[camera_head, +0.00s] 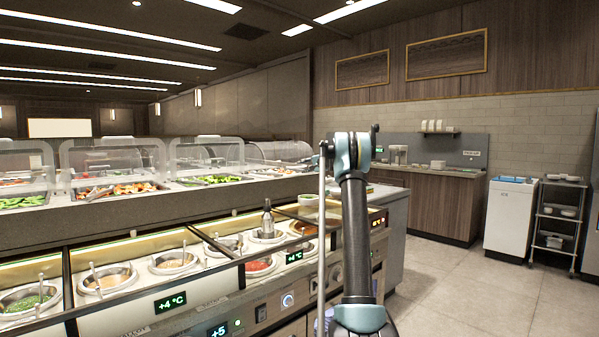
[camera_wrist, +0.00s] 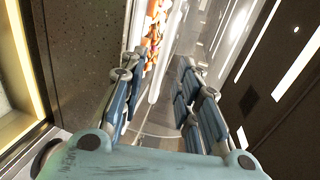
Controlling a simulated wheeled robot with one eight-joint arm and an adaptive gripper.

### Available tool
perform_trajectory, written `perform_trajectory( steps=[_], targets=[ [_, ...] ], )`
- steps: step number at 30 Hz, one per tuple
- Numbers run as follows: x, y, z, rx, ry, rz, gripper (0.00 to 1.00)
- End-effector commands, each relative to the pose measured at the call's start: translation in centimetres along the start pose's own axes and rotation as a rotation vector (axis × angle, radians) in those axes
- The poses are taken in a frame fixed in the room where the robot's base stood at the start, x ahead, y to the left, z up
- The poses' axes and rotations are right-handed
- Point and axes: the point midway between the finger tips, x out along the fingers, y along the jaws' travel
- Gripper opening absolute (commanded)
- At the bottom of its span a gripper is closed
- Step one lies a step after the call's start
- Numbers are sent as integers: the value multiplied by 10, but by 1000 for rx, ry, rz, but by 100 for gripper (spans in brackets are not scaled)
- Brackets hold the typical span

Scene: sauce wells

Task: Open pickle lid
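A row of sauce wells runs along the counter at the lower left of the head view. A well of chopped green food (camera_head: 28,298) is at the far left, with a tan sauce well (camera_head: 108,279) and others to its right. I cannot tell which lid is the pickle lid. Dark-framed clear panels cover or border the wells. My gripper (camera_wrist: 158,72) shows in the wrist view with its two fingers spread apart and nothing between them. In the head view my arm rises right of the counter; the gripper cannot be made out there.
A salad bar (camera_head: 120,190) with clear sneeze guards stands behind the wells. A wooden counter (camera_head: 440,205), a white cabinet (camera_head: 511,219) and a rack cart (camera_head: 558,215) are at the right. The floor (camera_head: 450,285) between is clear.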

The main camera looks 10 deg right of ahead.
Motion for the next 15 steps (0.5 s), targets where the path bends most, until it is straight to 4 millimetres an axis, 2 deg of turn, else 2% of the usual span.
perform_trajectory(
  steps=[1,6,15],
  targets=[
    [8,0,1,-1,-2,0,30],
    [25,0,0,-1,-1,0,30],
    [33,0,0,0,0,0,30]
  ],
)
